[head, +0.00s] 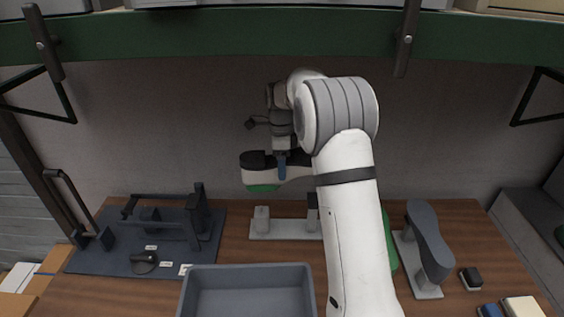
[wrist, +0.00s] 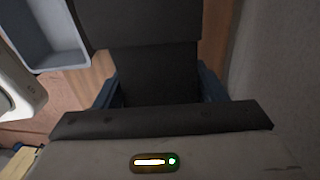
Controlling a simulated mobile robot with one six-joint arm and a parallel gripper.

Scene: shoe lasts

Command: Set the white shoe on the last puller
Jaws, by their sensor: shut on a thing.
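The white shoe (head: 250,175), with a dark top and green sole, hangs level in the air above the back of the bench. My gripper (head: 282,166) is shut on it from above, one blue finger showing on its near side; my arm hides its right part. In the wrist view a dark part of the shoe (wrist: 158,75) fills the space between the blue fingers (wrist: 158,92). The last puller appears to be the dark plate with bars and posts (head: 105,258) at the left of the bench, left of and below the shoe, with nothing on it.
A grey bin (head: 247,268) stands at the front middle. A low grey stand with two posts (head: 285,236) is below the shoe. A dark last on a grey stand (head: 428,240) and small blocks (head: 471,279) are at right. A green shelf edge (head: 220,35) runs overhead.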

